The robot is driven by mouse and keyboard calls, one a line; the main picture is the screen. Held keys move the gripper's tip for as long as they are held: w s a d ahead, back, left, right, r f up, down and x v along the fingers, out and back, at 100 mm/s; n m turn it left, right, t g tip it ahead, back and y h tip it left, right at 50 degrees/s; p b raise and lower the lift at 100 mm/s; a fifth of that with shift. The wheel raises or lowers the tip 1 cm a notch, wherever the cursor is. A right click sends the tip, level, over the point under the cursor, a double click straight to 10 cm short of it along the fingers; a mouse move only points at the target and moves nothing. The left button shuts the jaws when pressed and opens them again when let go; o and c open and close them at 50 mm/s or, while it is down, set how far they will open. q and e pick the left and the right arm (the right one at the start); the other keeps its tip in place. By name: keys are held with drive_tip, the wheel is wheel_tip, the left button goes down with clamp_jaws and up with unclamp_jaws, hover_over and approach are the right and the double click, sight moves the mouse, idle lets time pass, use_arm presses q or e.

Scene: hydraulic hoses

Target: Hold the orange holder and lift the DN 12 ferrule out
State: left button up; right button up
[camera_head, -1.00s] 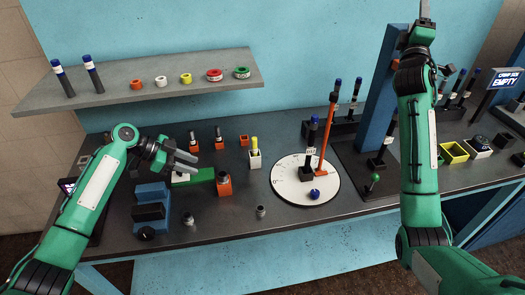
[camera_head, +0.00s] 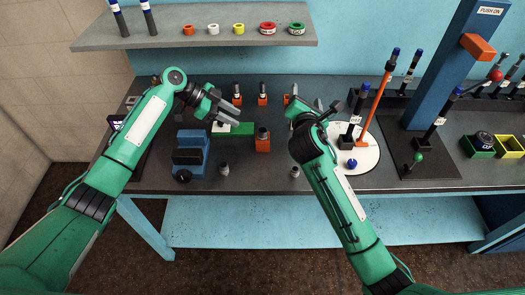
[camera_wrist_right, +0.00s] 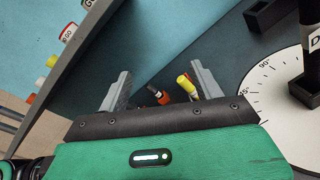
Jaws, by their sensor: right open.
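A larger orange holder (camera_head: 262,144) stands on the bench with a grey metal ferrule (camera_head: 262,132) upright in its top. Smaller orange holders (camera_head: 237,100) stand in a row behind it, at least two with dark upright pieces. Size labels are too small to read, so I cannot tell which piece is DN 12. My left gripper (camera_head: 234,112) is open and empty, above the green block and left of the larger holder. My right gripper (camera_head: 328,104) is open and empty, right of the holders. In the right wrist view, an orange piece (camera_wrist_right: 163,97) and a yellow-topped piece (camera_wrist_right: 186,84) show beyond its fingers.
A blue vise-like block (camera_head: 190,152) stands left of the larger holder. Two loose grey fittings (camera_head: 224,169) lie near the front edge. A white dial (camera_head: 368,160) with posts is at right, beside a blue column (camera_head: 445,70). A shelf (camera_head: 180,38) overhangs the back.

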sight(262, 146)
drive_tip(key=s+a+f+n+g, duration=0.1)
drive_tip(key=s+a+f+n, duration=0.1)
drive_tip(key=s+a+f, duration=0.2)
drive_tip(key=s+a+f+n+g+y, duration=0.1)
drive_tip(key=s+a+f+n, duration=0.2)
drive_tip(key=s+a+f, duration=0.1)
drive_tip(key=s+a+f+n+g, duration=0.1)
drive_tip(key=s+a+f+n, duration=0.1)
drive_tip(key=s+a+f, duration=0.2)
drive_tip(key=shift+s+a+f+n, duration=0.1)
drive_tip(key=shift+s+f+n, duration=0.25)
drive_tip(key=shift+f, duration=0.3)
drive_tip(key=x, duration=1.3)
drive_tip(key=shift+w+a+f, duration=0.15)
drive_tip(key=shift+f, duration=0.3)
